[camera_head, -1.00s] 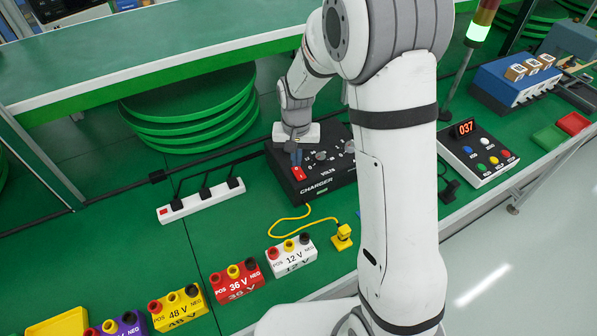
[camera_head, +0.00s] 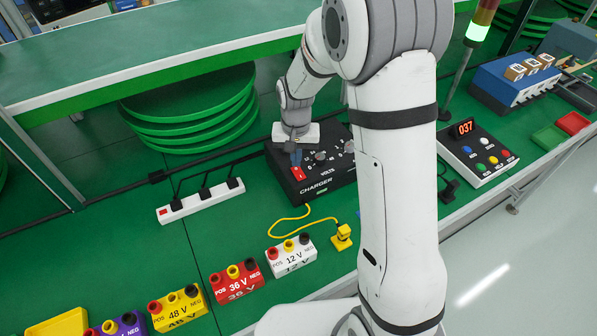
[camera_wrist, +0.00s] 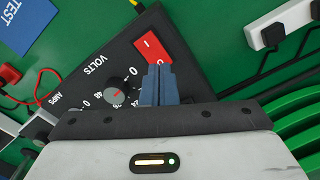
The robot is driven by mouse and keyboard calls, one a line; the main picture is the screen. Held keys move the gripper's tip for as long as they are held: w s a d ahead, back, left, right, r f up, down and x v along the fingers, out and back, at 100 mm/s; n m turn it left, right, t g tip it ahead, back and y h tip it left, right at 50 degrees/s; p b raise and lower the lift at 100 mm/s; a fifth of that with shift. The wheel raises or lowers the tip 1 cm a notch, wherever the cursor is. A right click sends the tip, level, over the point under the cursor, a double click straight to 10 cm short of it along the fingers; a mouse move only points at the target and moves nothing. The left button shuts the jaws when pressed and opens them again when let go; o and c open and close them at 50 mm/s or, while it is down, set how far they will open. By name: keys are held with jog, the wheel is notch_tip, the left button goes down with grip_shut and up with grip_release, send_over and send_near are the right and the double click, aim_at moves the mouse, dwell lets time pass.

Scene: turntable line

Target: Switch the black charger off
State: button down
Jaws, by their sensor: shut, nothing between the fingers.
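The black charger (camera_head: 318,187) lies on the green bench, partly hidden behind my arm. Its red rocker switch (camera_head: 298,173) is on the left of its top face. In the wrist view the red switch (camera_wrist: 152,45) shows a "I" mark at one end and part of an "O" at the other. My gripper (camera_head: 296,157) is over the charger at the switch. In the wrist view the blue fingertips of my gripper (camera_wrist: 158,75) are together and overlap the "O" end of the switch. I cannot tell whether they touch it. A VOLTS dial (camera_wrist: 117,91) is beside the fingers.
A white power strip (camera_head: 201,200) with black plugs lies left of the charger. A yellow cable and connector (camera_head: 342,238) lie in front, near several voltage blocks (camera_head: 291,256). Green trays (camera_head: 190,110) are stacked behind. A counter panel (camera_head: 478,152) stands to the right.

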aim_at(296, 169)
jog(key=shift+f+b, duration=0.7)
jog(key=shift+f, duration=0.25)
dwell(0.4)
jog(key=shift+r, duration=0.15)
jog(key=shift+r+p, duration=2.25)
jog(key=shift+r, duration=1.15)
